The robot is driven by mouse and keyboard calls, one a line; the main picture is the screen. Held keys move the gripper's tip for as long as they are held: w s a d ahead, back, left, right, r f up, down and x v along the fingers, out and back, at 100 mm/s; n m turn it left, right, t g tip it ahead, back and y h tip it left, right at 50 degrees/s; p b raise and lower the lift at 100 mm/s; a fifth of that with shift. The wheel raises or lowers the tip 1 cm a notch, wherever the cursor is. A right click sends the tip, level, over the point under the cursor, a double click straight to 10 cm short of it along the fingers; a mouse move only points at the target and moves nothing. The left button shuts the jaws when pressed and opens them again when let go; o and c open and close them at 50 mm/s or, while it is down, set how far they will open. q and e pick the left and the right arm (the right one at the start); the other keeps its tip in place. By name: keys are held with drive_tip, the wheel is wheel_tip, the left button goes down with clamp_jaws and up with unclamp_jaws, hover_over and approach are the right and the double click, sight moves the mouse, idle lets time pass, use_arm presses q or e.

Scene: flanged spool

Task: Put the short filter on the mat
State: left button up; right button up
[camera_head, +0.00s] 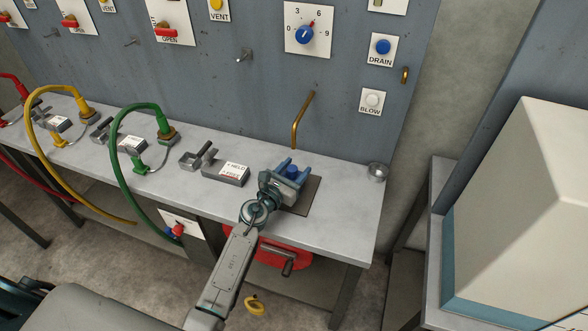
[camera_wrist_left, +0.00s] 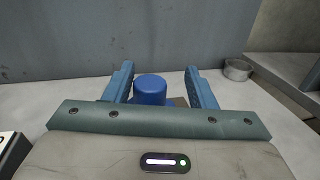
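A short blue cylinder, which looks like the short filter (camera_head: 293,172), stands upright at the brown mat (camera_head: 307,198) on the bench. In the left wrist view the blue cylinder (camera_wrist_left: 150,90) sits between my left gripper's fingers, with a visible gap on its right side. My left gripper (camera_head: 292,170) is open around it, low over the mat. The gripper and wrist hide the cylinder's lower part and much of the mat; only a bit of mat (camera_wrist_left: 181,102) shows in the wrist view. My right gripper is not in view.
A brass pipe (camera_head: 301,112) hangs from the panel just behind. A small metal cup (camera_head: 377,172) stands at the bench's right end. A grey labelled block (camera_head: 227,172) lies left of the gripper, with green (camera_head: 117,130) and yellow hoses (camera_head: 30,105) further left.

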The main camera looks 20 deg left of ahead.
use_arm(q)
drive_tip(key=shift+w+a+f, duration=0.1)
drive_tip(key=shift+a, duration=0.15)
drive_tip(key=shift+s+a, duration=0.1)
drive_tip(key=shift+s, duration=0.1)
drive_tip(key=b+v, duration=0.1)
drive_tip(key=v, duration=0.9)
drive_tip(key=shift+s, duration=0.8)
